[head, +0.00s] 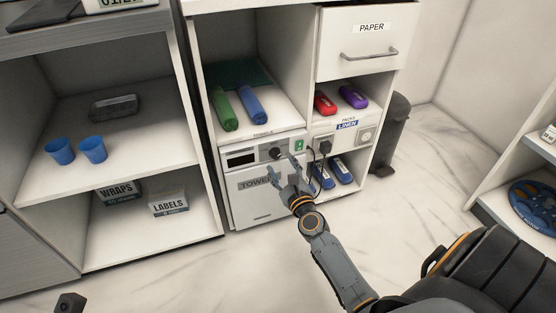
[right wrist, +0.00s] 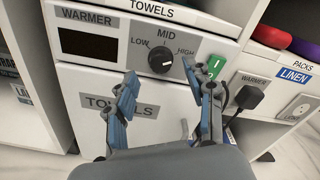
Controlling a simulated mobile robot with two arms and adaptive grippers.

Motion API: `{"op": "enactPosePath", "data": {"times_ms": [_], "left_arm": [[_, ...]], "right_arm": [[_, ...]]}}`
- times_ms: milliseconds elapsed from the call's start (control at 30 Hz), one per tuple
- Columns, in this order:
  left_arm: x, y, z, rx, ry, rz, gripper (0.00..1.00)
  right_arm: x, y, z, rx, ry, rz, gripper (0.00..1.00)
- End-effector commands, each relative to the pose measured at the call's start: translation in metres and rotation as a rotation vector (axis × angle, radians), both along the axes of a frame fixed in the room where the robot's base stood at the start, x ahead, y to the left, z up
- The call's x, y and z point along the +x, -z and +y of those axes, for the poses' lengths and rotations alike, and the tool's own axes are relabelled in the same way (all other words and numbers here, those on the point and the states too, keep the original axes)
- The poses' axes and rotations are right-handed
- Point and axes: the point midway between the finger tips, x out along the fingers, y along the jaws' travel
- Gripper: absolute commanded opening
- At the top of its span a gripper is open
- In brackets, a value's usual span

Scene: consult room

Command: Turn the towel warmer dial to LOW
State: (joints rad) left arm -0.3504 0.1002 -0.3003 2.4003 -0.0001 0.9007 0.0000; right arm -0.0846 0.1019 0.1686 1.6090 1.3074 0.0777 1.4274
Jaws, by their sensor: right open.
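The towel warmer (head: 240,158) sits in the lower left bay of the white cabinet, with a dark display window (right wrist: 88,43) and a door marked TOWELS below. Its round black dial (right wrist: 160,61) stands under the labels LOW, MID and HIGH; it also shows in the head view (head: 277,153). A small light mark is on the dial's face, toward the right; its exact setting is hard to read. My right gripper (right wrist: 168,100) is open and empty, its two fingers just below the dial, apart from it; in the head view it (head: 286,170) is before the warmer.
A green switch (right wrist: 212,68) is right of the dial. A black plug (right wrist: 249,96) sits in the warmer socket farther right, its cord hanging beside my right finger. Rolled towels (head: 252,105) lie on the shelf above. A dark bin (head: 391,130) stands right of the cabinet.

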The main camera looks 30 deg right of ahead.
Motion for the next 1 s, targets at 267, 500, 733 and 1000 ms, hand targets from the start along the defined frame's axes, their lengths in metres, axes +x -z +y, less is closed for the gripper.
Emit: {"op": "enactPosePath", "data": {"times_ms": [267,500,733,1000], "left_arm": [[0.0,0.004,0.0,0.0,0.0,0.001,0.4],[0.0,0.004,0.0,0.0,0.001,0.002,0.4],[0.0,0.004,0.0,0.0,0.001,0.002,0.4],[0.0,0.004,0.0,0.001,0.0,0.002,0.4]], "right_arm": [[0.03,0.0,-0.008,-0.001,0.0,0.0,0.54],[0.033,0.0,-0.008,-0.002,0.0,0.002,0.54],[0.033,0.0,-0.008,-0.002,0.0,0.001,0.25],[0.033,0.0,-0.008,-0.004,0.0,0.001,0.0]]}}
